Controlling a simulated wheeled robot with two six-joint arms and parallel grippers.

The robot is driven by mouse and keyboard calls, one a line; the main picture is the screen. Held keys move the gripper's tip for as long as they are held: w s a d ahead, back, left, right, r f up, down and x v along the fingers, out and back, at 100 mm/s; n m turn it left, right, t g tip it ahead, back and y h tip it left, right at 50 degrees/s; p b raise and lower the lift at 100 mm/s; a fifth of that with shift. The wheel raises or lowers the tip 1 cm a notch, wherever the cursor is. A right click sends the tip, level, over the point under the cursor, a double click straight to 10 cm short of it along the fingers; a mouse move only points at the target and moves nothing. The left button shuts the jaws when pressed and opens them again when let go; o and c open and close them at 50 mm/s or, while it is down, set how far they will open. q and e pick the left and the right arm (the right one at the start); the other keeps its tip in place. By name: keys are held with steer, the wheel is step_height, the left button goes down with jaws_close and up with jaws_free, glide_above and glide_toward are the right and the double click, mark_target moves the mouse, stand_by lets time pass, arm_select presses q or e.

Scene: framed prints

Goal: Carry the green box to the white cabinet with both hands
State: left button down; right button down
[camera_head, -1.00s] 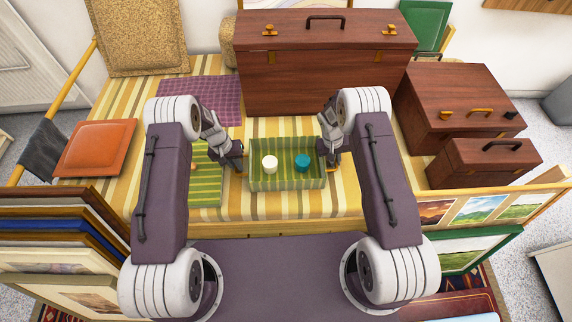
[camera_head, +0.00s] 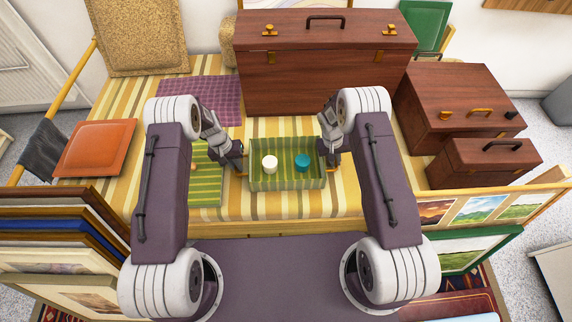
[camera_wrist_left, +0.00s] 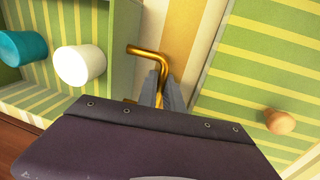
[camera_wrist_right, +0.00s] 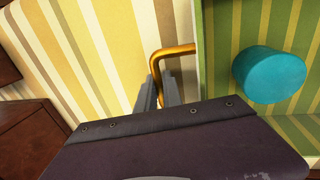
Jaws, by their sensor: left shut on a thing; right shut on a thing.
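The green striped box (camera_head: 287,184) is an open tray on the yellow striped bed, in front of the big brown case. It holds a white cup (camera_head: 270,164) and a teal cup (camera_head: 303,163). My left gripper (camera_head: 240,170) is shut on the box's brass handle (camera_wrist_left: 140,50) at its left end. My right gripper (camera_head: 328,169) is shut on the brass handle (camera_wrist_right: 168,52) at its right end. Both cups also show in the left wrist view, the white one (camera_wrist_left: 80,66) nearer. The box looks level. No white cabinet can be made out for certain.
A green striped lid-like panel (camera_head: 207,186) with a wooden knob (camera_wrist_left: 279,121) lies just left of the box. A large brown case (camera_head: 320,75) stands behind, with smaller cases (camera_head: 460,105) at right. Framed pictures (camera_head: 55,250) lean at front left.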

arm_select(q)
steer(key=shift+r, duration=0.15)
arm_select(e)
steer(key=shift+r, duration=0.1)
stand_by(0.4)
